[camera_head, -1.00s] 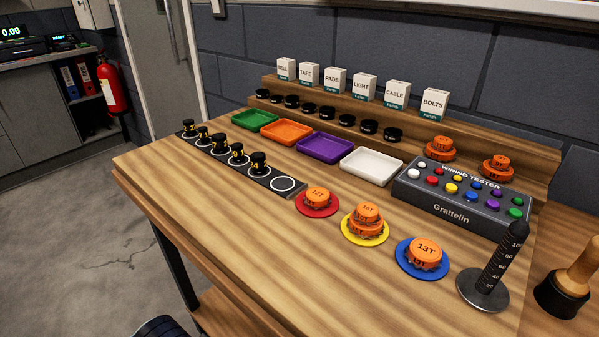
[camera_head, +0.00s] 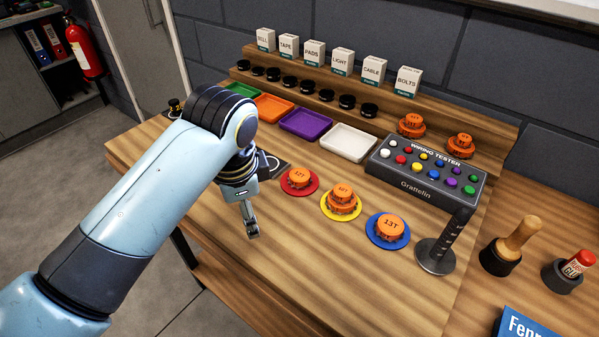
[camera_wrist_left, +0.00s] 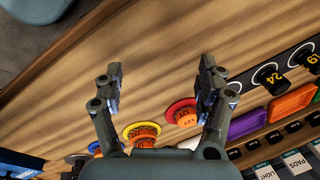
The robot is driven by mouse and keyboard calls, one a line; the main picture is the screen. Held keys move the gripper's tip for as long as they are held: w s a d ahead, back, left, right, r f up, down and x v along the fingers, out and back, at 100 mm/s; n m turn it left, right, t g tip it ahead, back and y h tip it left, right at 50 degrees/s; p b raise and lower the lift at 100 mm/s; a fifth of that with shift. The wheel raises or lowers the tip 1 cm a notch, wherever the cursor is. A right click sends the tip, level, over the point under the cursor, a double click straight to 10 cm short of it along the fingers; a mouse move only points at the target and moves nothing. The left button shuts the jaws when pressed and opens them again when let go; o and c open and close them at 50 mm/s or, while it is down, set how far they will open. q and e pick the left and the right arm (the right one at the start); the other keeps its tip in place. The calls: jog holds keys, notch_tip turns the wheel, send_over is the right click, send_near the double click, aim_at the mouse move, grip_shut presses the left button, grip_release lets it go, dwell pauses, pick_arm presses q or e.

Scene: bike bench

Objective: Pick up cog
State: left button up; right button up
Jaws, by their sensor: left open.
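Orange cogs lie on coloured discs on the bench. A cog marked 12T (camera_head: 299,176) is on the red disc (camera_head: 285,187), stacked cogs (camera_head: 342,197) are on the yellow disc (camera_head: 325,209), and a 13T cog (camera_head: 389,225) is on the blue disc (camera_head: 374,238). More orange cogs (camera_head: 411,125) (camera_head: 460,145) sit on the wooden step at the back. My left gripper (camera_head: 252,235) is open and empty, pointing down left of the red disc. In the left wrist view, the 12T cog (camera_wrist_left: 186,118) shows beyond the open fingers, close to one fingertip. My right gripper is not in view.
A wiring tester (camera_head: 425,170) and a dark graduated post (camera_head: 445,240) stand to the right. Green, orange, purple and white trays (camera_head: 347,155) line the back, with small labelled boxes (camera_head: 408,81) above. The front wood is clear.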

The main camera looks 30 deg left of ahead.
pick_arm(q)
jog(key=w+d+r+m+g+p, duration=0.1)
jog(key=w+d+r+m, duration=0.1)
jog(key=w+r+m, duration=0.4)
jog(key=w+d+r+m+g, duration=0.1)
jog(key=w+d+r+m, duration=0.15)
jog(key=w, duration=0.55)
jog(key=m, duration=0.1)
send_over(300, 174)
jog(key=f, duration=0.4)
jog(key=shift+s+d+f, duration=0.15)
jog(key=shift+d+f, duration=0.2)
jog(key=f, duration=0.5)
jog(key=shift+a+p, duration=0.25)
jog(key=shift+p, duration=0.1)
jog(key=shift+f, duration=0.4)
jog(key=shift+c, duration=0.4)
jog(key=c, duration=1.2)
